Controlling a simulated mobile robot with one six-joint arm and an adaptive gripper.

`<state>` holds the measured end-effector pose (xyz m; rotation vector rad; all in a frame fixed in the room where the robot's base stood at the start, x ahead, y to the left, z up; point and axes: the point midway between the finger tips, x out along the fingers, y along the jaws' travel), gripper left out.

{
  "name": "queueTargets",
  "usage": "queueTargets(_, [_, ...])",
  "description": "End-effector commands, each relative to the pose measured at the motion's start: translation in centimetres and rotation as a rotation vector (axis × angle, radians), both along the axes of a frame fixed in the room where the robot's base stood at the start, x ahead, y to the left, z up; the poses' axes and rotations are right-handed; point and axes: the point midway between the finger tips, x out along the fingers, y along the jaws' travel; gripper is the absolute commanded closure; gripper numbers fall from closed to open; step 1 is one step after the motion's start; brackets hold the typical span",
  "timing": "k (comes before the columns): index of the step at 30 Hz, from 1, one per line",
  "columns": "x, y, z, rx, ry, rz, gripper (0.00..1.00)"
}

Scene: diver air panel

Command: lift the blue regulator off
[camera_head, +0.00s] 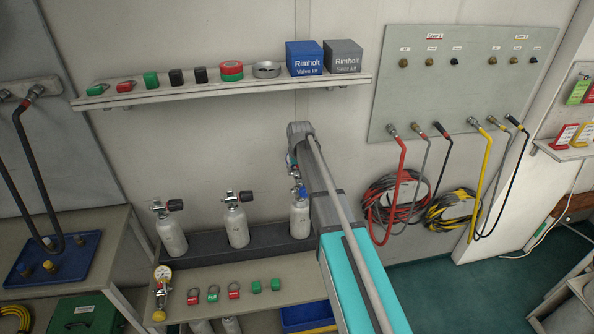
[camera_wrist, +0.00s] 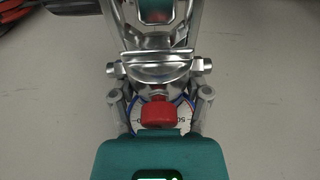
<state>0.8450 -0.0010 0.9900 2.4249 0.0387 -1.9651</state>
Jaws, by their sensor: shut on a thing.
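The blue regulator (camera_head: 299,191) shows as a small blue part at the top of the rightmost pale cylinder (camera_head: 299,220), partly covered by my arm. In the wrist view, a red knob (camera_wrist: 158,113) and a gauge face with a blue and red rim lie between the silver links of my gripper (camera_wrist: 156,62). Bright metal parts sit above the knob. My gripper is shut on the regulator. In the head view it is mostly hidden behind my arm. I cannot tell whether the regulator touches the cylinder or is clear of it.
Two more cylinders with valves (camera_head: 235,222) stand left in the grey rack (camera_head: 205,243). The bench (camera_head: 250,302) in front holds a gauge (camera_head: 162,274) and several red and green tags. A shelf (camera_head: 215,92) runs above. Hoses hang from the panel (camera_head: 455,85) at right.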

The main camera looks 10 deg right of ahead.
Motion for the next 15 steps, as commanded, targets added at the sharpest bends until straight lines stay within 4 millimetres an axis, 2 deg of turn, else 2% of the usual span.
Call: queueTargets(15, [0.0,0.0,1.5,0.000,0.000,0.000,0.99])
